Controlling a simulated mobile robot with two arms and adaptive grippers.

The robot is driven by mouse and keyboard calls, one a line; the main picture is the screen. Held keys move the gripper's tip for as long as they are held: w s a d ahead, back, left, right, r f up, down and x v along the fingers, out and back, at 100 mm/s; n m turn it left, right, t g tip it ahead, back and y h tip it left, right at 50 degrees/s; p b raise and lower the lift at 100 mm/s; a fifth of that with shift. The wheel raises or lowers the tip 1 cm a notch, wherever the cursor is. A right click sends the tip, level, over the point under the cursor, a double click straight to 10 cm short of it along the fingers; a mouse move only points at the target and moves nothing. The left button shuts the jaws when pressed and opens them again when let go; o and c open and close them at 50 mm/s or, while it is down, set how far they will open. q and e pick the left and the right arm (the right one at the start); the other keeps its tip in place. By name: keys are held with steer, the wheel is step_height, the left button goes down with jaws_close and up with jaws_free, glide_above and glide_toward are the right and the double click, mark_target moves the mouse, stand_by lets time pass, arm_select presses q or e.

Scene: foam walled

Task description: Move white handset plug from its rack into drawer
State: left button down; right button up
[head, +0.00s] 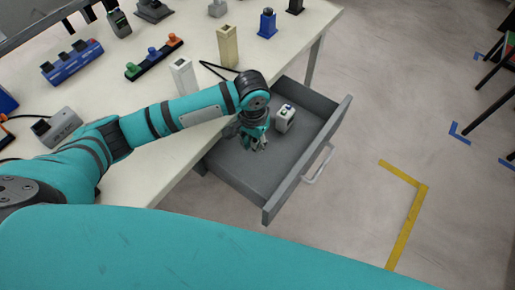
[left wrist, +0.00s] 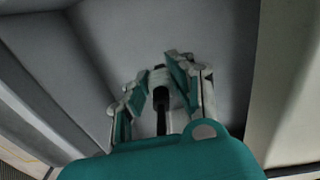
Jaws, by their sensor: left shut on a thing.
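My left gripper (head: 258,143) is over the open grey drawer (head: 250,175), toward its left side. In the left wrist view the fingers (left wrist: 160,88) close around a small white and black piece, which looks like the white handset plug (left wrist: 160,78); a dark stem runs from it toward the wrist. In the head view the plug is mostly hidden by the gripper. I cannot tell whether it touches the drawer floor. An upright white holder (head: 183,77) stands on the table; I cannot tell whether it is the plug's rack. My right gripper is not in view.
A white block with dark spots (head: 285,118) stands in the drawer, right of the gripper. The table (head: 140,75) carries a tan holder (head: 228,46), a blue rack (head: 72,62) and a black rack with coloured plugs (head: 154,57). The drawer handle (head: 320,165) faces open floor.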

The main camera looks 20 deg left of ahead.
mark_target(254, 150)
arm_select(q)
step_height(254, 150, down, 3)
step_height(254, 150, down, 3)
steer(key=shift+f+b, duration=0.1)
steer(key=shift+b, duration=0.2)
steer(key=shift+f, duration=0.15)
steer(key=c, duration=1.4)
jaws_free()
steer(key=shift+f, duration=0.1)
steer(key=shift+o, duration=1.2)
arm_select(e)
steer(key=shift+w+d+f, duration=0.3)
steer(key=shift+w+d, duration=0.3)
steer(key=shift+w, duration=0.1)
